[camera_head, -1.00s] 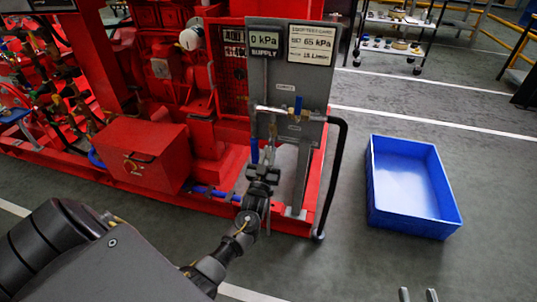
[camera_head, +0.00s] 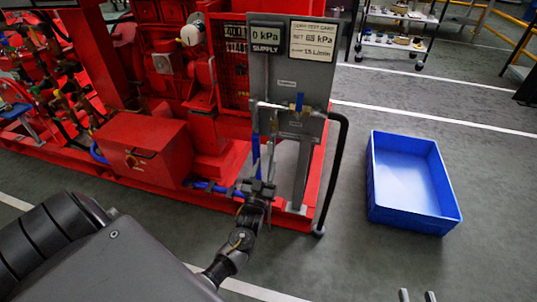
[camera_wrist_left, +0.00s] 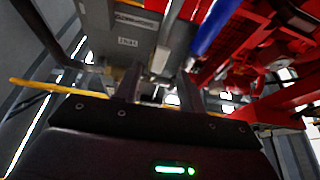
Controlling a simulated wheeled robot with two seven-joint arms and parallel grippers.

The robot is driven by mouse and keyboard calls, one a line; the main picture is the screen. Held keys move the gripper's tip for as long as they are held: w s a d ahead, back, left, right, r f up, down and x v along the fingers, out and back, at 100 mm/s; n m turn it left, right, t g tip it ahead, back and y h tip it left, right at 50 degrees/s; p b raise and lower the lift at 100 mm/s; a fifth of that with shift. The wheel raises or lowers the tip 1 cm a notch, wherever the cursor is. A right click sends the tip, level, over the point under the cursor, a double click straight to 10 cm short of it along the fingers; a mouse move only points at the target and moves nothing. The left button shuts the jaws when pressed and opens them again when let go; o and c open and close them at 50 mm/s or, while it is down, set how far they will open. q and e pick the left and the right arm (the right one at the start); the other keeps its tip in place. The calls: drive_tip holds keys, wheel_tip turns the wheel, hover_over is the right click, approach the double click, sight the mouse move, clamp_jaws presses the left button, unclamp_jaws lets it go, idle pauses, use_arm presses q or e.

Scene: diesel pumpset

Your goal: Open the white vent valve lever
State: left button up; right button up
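A grey panel (camera_head: 283,75) on the red pumpset carries a silver pipe with a blue-handled valve (camera_head: 299,102). A blue hose or bar (camera_head: 255,148) hangs below the pipe's left end. I cannot clearly make out a white vent lever. My left gripper (camera_head: 262,172) is below the pipe, in front of the panel's lower part, pointing up. In the left wrist view its two fingers (camera_wrist_left: 158,77) stand apart with nothing visibly held; the panel (camera_wrist_left: 125,40) and a blue bar (camera_wrist_left: 215,25) lie beyond them. My right gripper (camera_head: 418,296) shows two separated fingertips at the bottom edge.
A black hose (camera_head: 338,170) runs down the panel's right side to the floor. A blue bin (camera_head: 382,210) stands on the floor to the right. A red box (camera_head: 142,150) sits left of my left gripper. Open floor lies between pumpset and bin.

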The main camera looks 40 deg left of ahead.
use_arm(q)
drive_tip(key=shift+v, duration=2.05)
use_arm(e)
drive_tip(key=shift+d+f+g, duration=0.3)
drive_tip(key=shift+d+f, duration=0.05)
drive_tip(key=shift+f, duration=0.15)
use_arm(q)
drive_tip(key=shift+f, duration=0.1)
